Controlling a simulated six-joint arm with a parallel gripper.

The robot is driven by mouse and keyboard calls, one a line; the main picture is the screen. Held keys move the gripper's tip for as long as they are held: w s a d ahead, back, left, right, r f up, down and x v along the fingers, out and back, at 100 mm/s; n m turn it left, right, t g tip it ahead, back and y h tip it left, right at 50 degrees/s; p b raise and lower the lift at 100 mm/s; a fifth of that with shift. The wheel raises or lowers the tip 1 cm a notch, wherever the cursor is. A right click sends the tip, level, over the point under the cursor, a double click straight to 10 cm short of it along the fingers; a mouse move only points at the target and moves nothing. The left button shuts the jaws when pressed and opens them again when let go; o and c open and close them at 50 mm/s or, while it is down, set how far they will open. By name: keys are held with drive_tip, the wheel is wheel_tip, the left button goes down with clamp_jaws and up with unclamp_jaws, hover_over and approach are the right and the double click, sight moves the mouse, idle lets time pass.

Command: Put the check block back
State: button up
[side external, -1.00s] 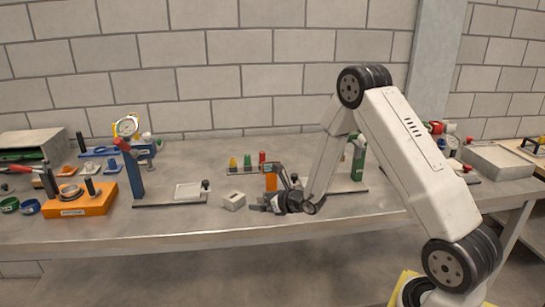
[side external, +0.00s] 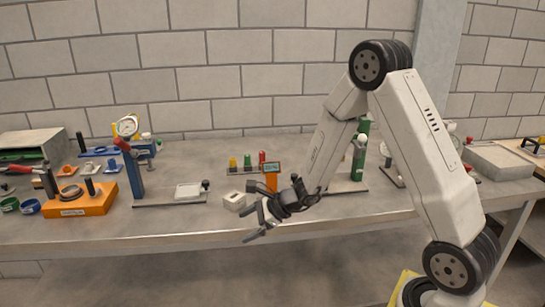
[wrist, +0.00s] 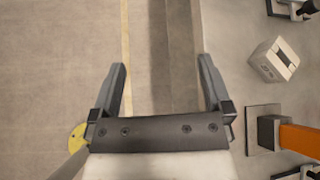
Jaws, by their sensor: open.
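A small pale block (side external: 235,201), which I take to be the check block, lies on the bench left of the orange post with a small display. In the wrist view the block (wrist: 273,60) is at the upper right, with a dark slot in its top, outside the jaws. My gripper (side external: 255,224) is open and empty near the bench's front edge, in front of the block and apart from it. In the wrist view my gripper (wrist: 162,66) has its fingers spread over the bench edge and the floor.
The orange post (side external: 271,181) stands close behind my gripper. A rack of coloured pegs (side external: 248,165) is behind the block. A flat stand with a pale plate (side external: 188,191) is to the left. The bench front (side external: 160,232) is clear.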

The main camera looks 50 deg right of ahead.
drive_tip(key=s+a+n+g, duration=0.5)
drive_tip(key=s+n, duration=0.4)
drive_tip(key=n, duration=0.1)
drive_tip(key=s+d+r+n+h, duration=0.1)
drive_tip(key=s+r+n+h, duration=0.1)
drive_tip(key=n, duration=0.5)
drive_tip(key=s+d+r+n+g+h, duration=0.1)
drive_tip(key=s+n+h, duration=0.3)
drive_tip(key=n, duration=0.4)
drive_tip(key=shift+s+d+r, duration=0.45)
drive_tip(key=shift+s+r, duration=0.05)
drive_tip(key=shift+s, duration=0.2)
